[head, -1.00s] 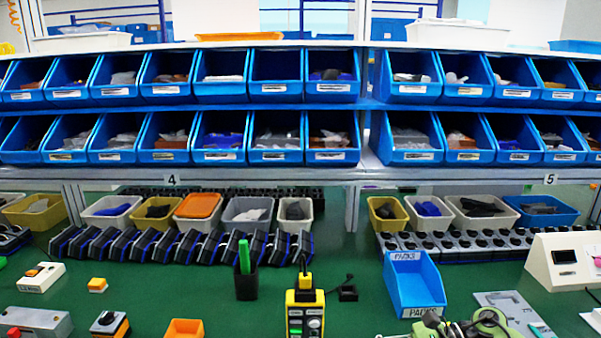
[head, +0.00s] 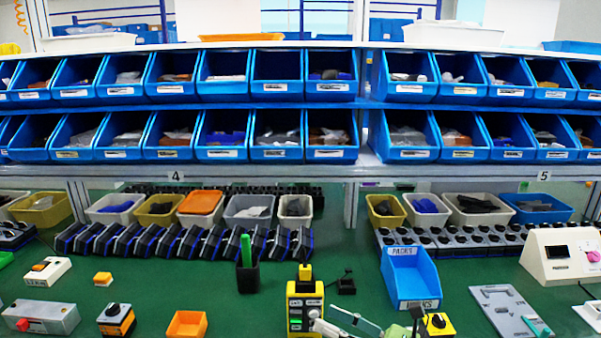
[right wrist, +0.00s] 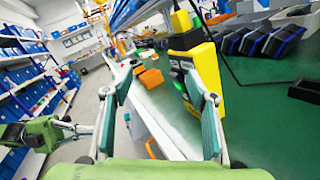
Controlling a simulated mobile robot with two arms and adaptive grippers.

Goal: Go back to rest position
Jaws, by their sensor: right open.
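My right gripper (head: 325,316) shows at the bottom edge of the head view, just right of a yellow-and-black device (head: 294,302). In the right wrist view its two pads (right wrist: 158,88) stand wide apart with nothing held between them. The yellow device (right wrist: 203,62) appears there behind the right-hand finger. A yellow-and-black switch box (head: 440,324) with a dark knob sits at the lower right, partly cut off or covered by my arm. Another switch box (head: 116,320), orange and grey, sits at the lower left.
A blue bin (head: 411,276) stands right of centre on the green table (head: 200,284). A black cup (head: 247,277) with a green item and an orange tray (head: 187,325) stand to the left. A white console (head: 562,255) is at the right. Shelves of blue bins line the back.

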